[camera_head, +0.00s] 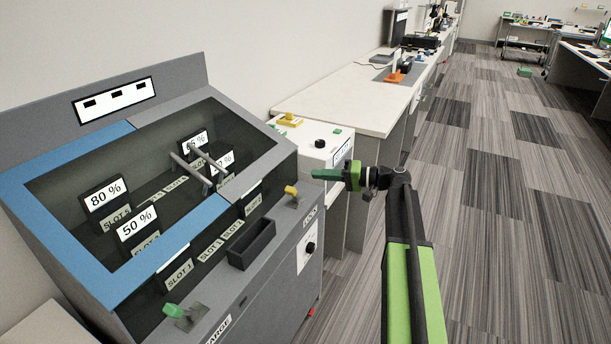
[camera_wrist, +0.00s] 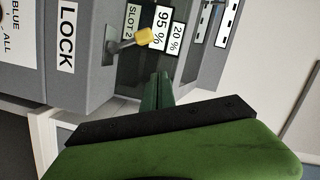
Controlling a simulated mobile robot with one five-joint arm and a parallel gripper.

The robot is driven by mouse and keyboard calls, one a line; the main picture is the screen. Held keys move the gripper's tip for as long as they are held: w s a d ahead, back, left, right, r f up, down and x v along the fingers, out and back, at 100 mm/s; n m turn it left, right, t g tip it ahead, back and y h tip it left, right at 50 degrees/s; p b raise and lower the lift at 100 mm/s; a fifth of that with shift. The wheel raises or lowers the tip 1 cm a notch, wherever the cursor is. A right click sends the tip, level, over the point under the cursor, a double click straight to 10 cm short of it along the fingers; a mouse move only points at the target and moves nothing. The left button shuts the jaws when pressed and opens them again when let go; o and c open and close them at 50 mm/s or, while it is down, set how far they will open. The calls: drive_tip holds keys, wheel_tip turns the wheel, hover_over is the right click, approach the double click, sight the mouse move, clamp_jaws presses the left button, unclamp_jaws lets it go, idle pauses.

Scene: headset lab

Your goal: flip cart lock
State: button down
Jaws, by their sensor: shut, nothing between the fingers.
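The cart is a grey cabinet (camera_head: 262,299) with a slanted glass, blue-framed top. Its lock lever has a yellow tip (camera_head: 291,190) and stands on the right front edge near a LOCK label (camera_head: 310,215). In the wrist view the lever's yellow tip (camera_wrist: 143,36) shows above my fingers, with the LOCK label (camera_wrist: 67,38) to its left. My gripper (camera_head: 316,174) is shut and empty, just right of and above the lever in the head view. In the wrist view its green fingertips (camera_wrist: 157,76) appear close to the lever but apart from it.
A green-tipped lever (camera_head: 174,311) and a black tray (camera_head: 252,244) are on the cart's front. Slot blocks marked with percentages sit behind the glass. A white cabinet (camera_head: 305,140) and long bench (camera_head: 350,95) stand beyond.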

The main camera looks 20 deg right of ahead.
drive_tip(key=v, duration=0.5)
drive_tip(key=shift+s+d, duration=0.1)
drive_tip(key=shift+d, duration=0.15)
